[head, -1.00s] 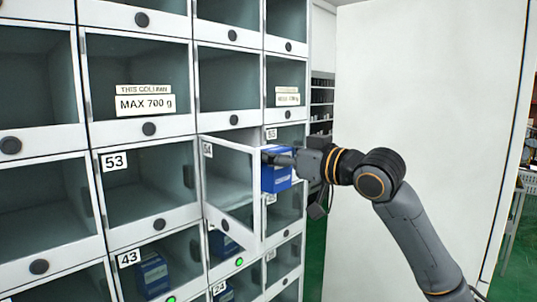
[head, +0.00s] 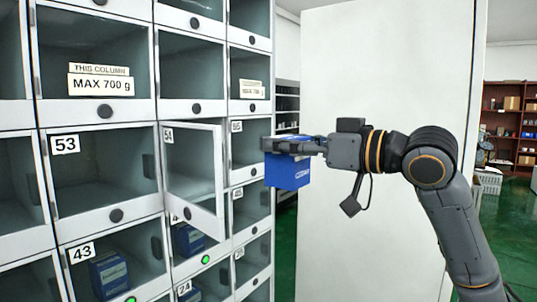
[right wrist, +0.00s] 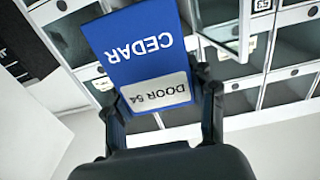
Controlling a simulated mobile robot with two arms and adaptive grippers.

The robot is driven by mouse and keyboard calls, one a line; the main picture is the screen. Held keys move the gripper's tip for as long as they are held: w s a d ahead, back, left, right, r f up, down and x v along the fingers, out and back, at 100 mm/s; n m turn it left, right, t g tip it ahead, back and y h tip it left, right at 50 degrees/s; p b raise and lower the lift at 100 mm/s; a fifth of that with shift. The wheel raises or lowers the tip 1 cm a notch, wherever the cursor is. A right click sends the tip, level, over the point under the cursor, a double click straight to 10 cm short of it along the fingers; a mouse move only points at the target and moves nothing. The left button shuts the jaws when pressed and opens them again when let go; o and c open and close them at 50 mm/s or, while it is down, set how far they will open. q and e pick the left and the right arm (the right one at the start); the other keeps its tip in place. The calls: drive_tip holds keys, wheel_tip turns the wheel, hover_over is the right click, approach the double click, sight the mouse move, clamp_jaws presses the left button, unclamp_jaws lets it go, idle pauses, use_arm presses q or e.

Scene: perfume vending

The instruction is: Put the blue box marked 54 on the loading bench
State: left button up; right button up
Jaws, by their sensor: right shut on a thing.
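The blue box (head: 288,171) is held in my right gripper (head: 291,146), in front of the lockers and clear of them. In the right wrist view the box (right wrist: 138,45) reads "CEDAR" and "DOOR 54", upside down, between the two fingers of the gripper (right wrist: 162,105). The door marked 54 (head: 193,165) stands open, swung out from the locker wall. The box is to the right of this door. My left gripper is not in view. I cannot see the loading bench.
Locker doors 53 (head: 104,175) and 43 (head: 115,265) are shut, with a blue box behind door 43. A large white panel (head: 385,60) stands behind my right arm. Brown shelves (head: 508,125) and green floor (head: 515,225) lie at the far right.

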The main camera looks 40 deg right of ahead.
drive_tip(key=shift+v, duration=1)
drive_tip(key=shift+w, duration=0.15)
